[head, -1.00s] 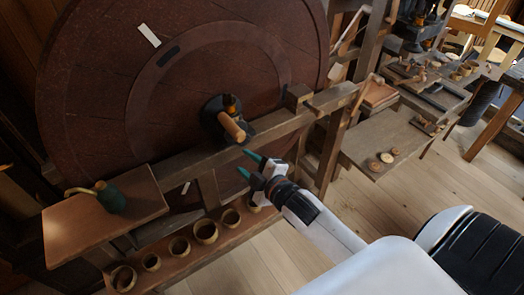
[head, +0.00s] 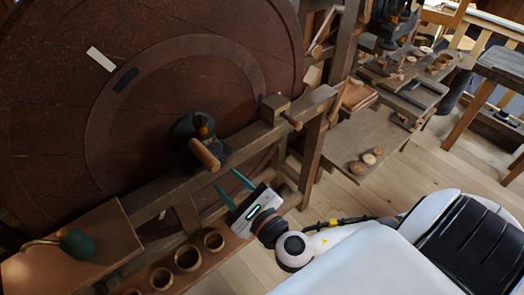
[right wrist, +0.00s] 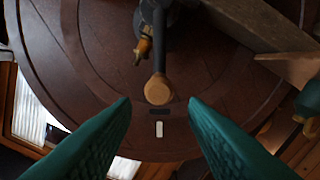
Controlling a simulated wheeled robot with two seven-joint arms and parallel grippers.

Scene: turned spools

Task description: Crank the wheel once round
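The large dark red-brown wheel (head: 60,125) stands upright at the left of the head view and fills much of the right wrist view (right wrist: 95,75). At its hub is a dark crank with a wooden handle (head: 204,154) sticking out towards me. In the right wrist view the handle's round end (right wrist: 158,90) lies ahead of and between the fingertips, seemingly clear of them. My right gripper (head: 228,181) is open and empty, with green fingers spread, below and right of the handle. My left gripper is not in view.
A wooden beam (head: 150,192) runs in front of the wheel below the crank. A shelf with an oil can (head: 75,243) is at lower left, beside a board of brass-coloured rings (head: 187,258). A bench (head: 350,135) with spools stands right. Wheel marks are white (head: 100,59) and dark (head: 125,80).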

